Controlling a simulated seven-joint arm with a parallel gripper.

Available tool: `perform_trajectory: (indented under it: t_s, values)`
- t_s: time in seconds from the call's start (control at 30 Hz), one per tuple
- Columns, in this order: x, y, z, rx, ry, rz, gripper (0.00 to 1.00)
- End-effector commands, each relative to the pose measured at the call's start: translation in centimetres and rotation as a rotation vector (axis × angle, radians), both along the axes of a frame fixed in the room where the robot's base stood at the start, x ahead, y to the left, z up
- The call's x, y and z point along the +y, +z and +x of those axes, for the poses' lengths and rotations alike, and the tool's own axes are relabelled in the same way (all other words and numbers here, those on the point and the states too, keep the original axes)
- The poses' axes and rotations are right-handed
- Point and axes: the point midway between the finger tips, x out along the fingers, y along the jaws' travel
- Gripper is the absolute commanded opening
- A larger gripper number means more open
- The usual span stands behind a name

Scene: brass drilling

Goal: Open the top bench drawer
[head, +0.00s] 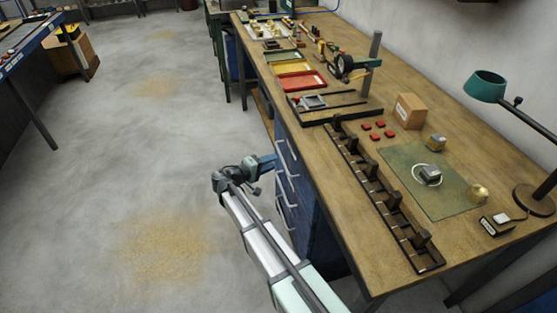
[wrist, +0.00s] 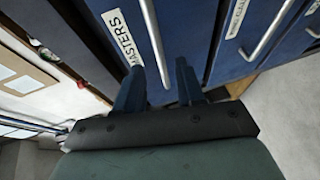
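The blue bench drawers (head: 296,172) stand under the near left part of the workbench, with pale bar handles; they look shut. The top handle (head: 289,150) is just below the bench top. My gripper (head: 272,162) is in front of the drawer fronts, close to the upper handles. In the wrist view my gripper (wrist: 160,85) has its two dark blue fingers apart, with a gap between them. A metal handle (wrist: 152,38) runs into the picture gap between the fingers, on a drawer front labelled "…ASTERS" (wrist: 122,38). I cannot tell whether the fingers touch it.
A second drawer handle (wrist: 270,28) lies to the right in the wrist view. The bench top (head: 350,205) carries a long black rack (head: 375,190), red and yellow trays, a green mat (head: 405,165) and a lamp (head: 487,88). The floor left of the drawers is clear.

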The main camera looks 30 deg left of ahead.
Motion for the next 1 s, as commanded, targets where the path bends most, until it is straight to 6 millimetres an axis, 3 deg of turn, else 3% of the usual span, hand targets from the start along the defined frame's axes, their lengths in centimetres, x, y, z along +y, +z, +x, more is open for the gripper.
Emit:
perform_trajectory:
  t_s: [0.3, 0.73, 1.0]
  values:
    - [-1.4, -0.7, 3.5, 0.0, -0.001, -0.001, 0.38]
    - [-1.7, -0.9, 4.2, 0.0, 0.001, -0.001, 0.38]
    - [-1.7, -0.9, 4.1, 0.0, 0.0, -0.001, 0.14]
